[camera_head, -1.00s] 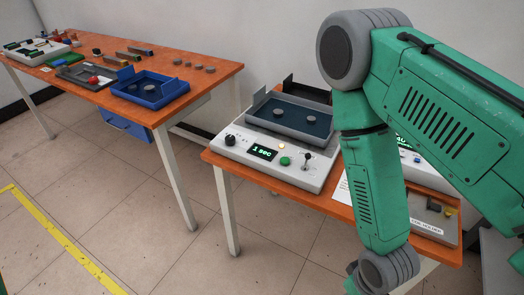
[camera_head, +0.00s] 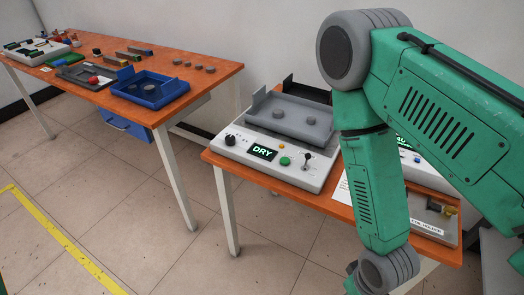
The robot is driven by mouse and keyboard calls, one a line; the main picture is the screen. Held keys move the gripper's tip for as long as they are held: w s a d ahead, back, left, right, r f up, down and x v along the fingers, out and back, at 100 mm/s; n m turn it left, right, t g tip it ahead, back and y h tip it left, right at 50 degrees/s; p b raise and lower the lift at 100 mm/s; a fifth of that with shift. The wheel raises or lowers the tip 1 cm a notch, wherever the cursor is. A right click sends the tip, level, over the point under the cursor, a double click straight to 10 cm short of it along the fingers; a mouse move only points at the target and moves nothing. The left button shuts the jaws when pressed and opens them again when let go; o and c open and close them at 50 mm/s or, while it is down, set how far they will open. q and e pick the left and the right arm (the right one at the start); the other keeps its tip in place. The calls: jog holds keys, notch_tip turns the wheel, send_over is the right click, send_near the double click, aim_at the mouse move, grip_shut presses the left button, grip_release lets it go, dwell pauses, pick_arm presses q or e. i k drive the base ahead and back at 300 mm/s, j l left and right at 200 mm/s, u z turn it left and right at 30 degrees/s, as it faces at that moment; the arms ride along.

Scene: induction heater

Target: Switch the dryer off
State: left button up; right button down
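The dryer (camera_head: 232,158) is a white box with a sloped front panel on the near orange table. Its display (camera_head: 264,152) reads "DRY" in green. The panel also carries a black knob (camera_head: 230,140), a small yellowish light (camera_head: 281,146), a green button (camera_head: 285,161) and a lever switch (camera_head: 306,160) that stands up. A grey tray (camera_head: 262,105) with round discs sits on top. My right arm hangs down at the right, in front of part of the table. Neither gripper is in view.
A second device (camera_head: 428,166), partly hidden by my arm, and a grey holder (camera_head: 446,226) with a label stand at the right. A second orange table (camera_head: 215,75) at the back left bears a blue tray (camera_head: 140,98) and small parts. The floor between is clear.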

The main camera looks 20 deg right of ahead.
aim_at(308, 156)
jog(key=z, duration=0.8)
jog(key=l+u, duration=0.15)
jog(key=l, duration=0.15)
jog(key=i+l+z, duration=0.1)
